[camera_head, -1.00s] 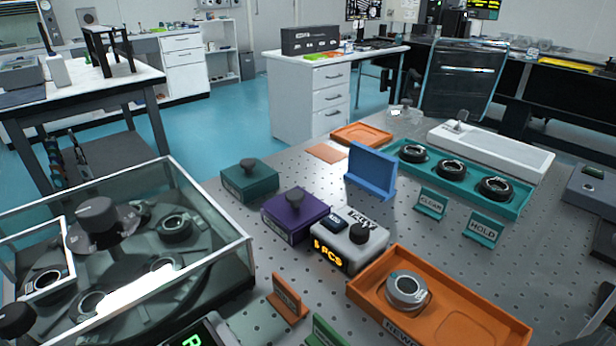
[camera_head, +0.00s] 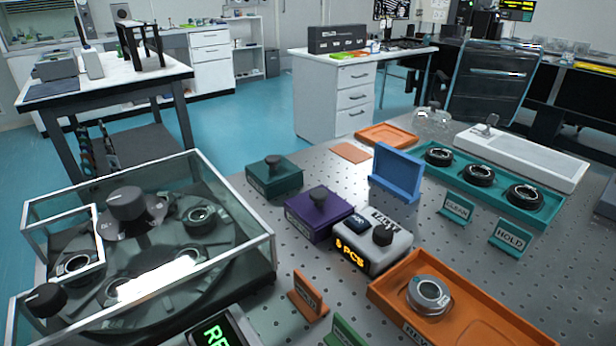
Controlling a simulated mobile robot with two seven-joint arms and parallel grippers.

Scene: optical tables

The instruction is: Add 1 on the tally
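The tally device (camera_head: 372,243) is a small white box near the middle of the optical table. Neither of my grippers shows in the head view, and nothing touches the tally device.
Purple (camera_head: 318,214) and teal (camera_head: 273,177) knobbed blocks stand left of the tally. An orange tray (camera_head: 470,325) holding a ring part (camera_head: 429,296) is at its right front. A glass-sided case (camera_head: 150,245) fills the left. Teal tray (camera_head: 470,165) holds three black rings.

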